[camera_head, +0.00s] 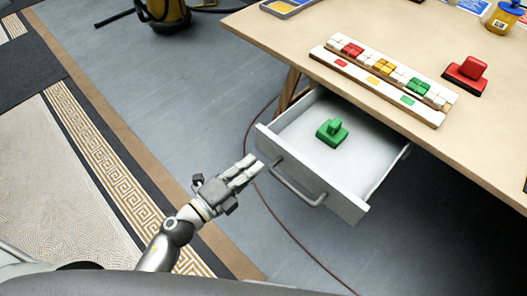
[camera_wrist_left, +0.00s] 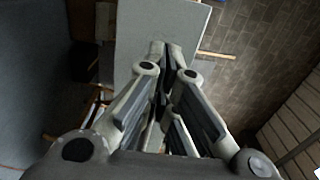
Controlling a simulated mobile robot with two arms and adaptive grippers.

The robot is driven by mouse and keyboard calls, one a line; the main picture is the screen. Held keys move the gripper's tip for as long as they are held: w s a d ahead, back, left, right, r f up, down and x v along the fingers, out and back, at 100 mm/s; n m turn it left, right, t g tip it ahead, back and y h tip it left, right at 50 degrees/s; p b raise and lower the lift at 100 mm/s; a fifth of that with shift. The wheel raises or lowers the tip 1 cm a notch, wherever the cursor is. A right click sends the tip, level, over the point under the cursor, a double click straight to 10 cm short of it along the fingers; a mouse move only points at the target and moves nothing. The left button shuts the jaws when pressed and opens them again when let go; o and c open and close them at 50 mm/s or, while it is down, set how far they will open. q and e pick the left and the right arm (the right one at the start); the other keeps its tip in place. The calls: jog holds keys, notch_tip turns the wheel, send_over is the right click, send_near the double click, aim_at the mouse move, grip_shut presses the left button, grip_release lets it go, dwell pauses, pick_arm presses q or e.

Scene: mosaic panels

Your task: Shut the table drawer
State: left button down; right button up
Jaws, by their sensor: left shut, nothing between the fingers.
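The white table drawer (camera_head: 354,207) hangs pulled out under the table's front edge in the head view. A grey bar handle (camera_head: 297,187) is on its front. A green stamp-like block (camera_head: 332,132) lies inside the drawer. My left gripper (camera_head: 251,165) is shut and empty, just left of the drawer front's left end; I cannot tell whether it touches. In the left wrist view the shut fingers (camera_wrist_left: 165,60) point at a pale flat surface, perhaps part of the drawer. My right gripper is not in view.
The wooden table (camera_head: 300,27) holds a rack of coloured tiles (camera_head: 385,75), a red stamp-like block (camera_head: 466,74) and a yellow jar (camera_head: 503,18). A thin dark red cable (camera_head: 291,236) runs across the floor. A patterned rug (camera_head: 85,150) lies at left.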

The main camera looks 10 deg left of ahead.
aim_at(271, 150)
pick_arm(q)
jog(key=shift+p+x, duration=0.3)
jog(key=shift+x, duration=2)
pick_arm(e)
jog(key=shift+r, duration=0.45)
